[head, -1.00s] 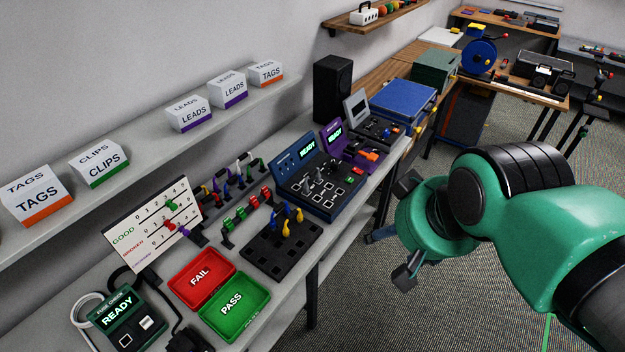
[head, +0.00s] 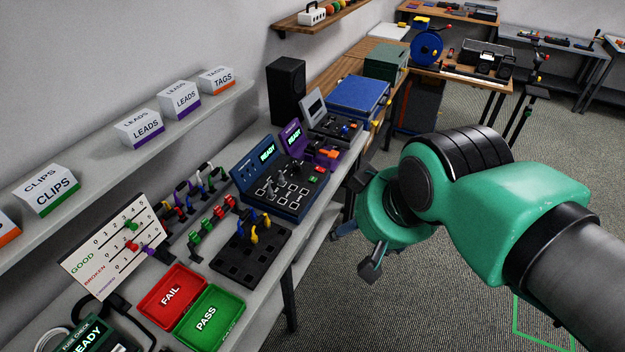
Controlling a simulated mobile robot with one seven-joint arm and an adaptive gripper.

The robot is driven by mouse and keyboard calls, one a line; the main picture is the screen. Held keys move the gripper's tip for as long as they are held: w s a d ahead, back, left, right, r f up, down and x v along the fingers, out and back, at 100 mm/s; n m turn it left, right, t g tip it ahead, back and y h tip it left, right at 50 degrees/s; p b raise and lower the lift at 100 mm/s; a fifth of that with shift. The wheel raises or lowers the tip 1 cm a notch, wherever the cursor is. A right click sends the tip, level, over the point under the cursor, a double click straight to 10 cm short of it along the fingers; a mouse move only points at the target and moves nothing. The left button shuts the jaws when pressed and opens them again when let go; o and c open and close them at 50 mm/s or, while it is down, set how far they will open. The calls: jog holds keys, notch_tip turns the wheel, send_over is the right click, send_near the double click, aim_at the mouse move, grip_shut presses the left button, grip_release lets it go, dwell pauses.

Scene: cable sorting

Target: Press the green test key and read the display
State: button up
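A blue tester (head: 256,162) stands on the bench, its lit display (head: 267,151) reading READY. A small green key (head: 313,179) shows at the right end of its panel. A purple tester (head: 291,137) behind it also has a lit READY display (head: 294,141). A green fuse check unit (head: 88,338) is cut off at the bottom left, its display partly visible as READY. My gripper (head: 364,220) is off the bench's front edge, to the right of and apart from the testers. Its two fingers are spread, with nothing seen between them.
A red FAIL tray (head: 190,273), a green PASS tray (head: 229,297) and a black holed block (head: 275,262) lie on the bench. Leads stand in racks (head: 211,226) behind. A shelf of labelled boxes (head: 140,128) runs above. Open floor (head: 430,300) lies right of the bench.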

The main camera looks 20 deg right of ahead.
grip_shut()
dwell(1.3)
